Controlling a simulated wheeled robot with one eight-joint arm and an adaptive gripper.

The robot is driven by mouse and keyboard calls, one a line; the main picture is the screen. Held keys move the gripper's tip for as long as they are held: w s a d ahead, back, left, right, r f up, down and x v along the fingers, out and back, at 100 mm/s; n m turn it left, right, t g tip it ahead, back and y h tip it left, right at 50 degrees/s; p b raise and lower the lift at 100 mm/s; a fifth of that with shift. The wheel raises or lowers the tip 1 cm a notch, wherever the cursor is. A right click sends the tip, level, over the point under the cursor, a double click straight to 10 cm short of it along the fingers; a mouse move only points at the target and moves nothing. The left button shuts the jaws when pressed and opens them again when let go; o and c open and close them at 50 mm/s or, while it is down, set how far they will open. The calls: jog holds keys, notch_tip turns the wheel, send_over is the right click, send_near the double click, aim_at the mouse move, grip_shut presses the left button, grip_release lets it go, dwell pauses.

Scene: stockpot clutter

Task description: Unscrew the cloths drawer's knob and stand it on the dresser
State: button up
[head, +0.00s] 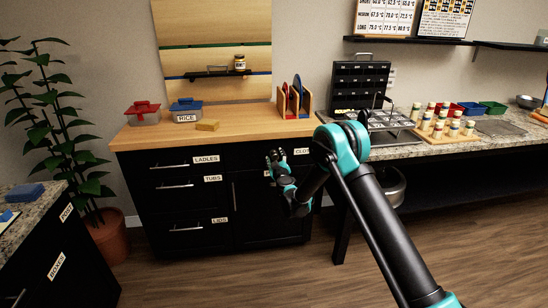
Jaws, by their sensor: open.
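The black dresser with a pale wooden top (240,123) stands against the wall. Its cloths drawer is at the upper right, with a partly covered white label (302,151) reading "CLOT". My gripper (274,158) is in front of this drawer, left of the label, with its fingers open. I cannot make out the knob; my gripper and arm cover much of the drawer front. I cannot tell whether the fingers are around the knob or touching it.
The front middle of the top is clear. A counter with jars (440,125) stands to the right.

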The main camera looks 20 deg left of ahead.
jog(key=m, duration=0.4)
jog(key=shift+m, duration=0.4)
jog(key=m, duration=0.4)
grip_shut()
jog(key=shift+n, duration=2.1)
jog(key=n, duration=0.4)
jog(key=shift+n, duration=0.3)
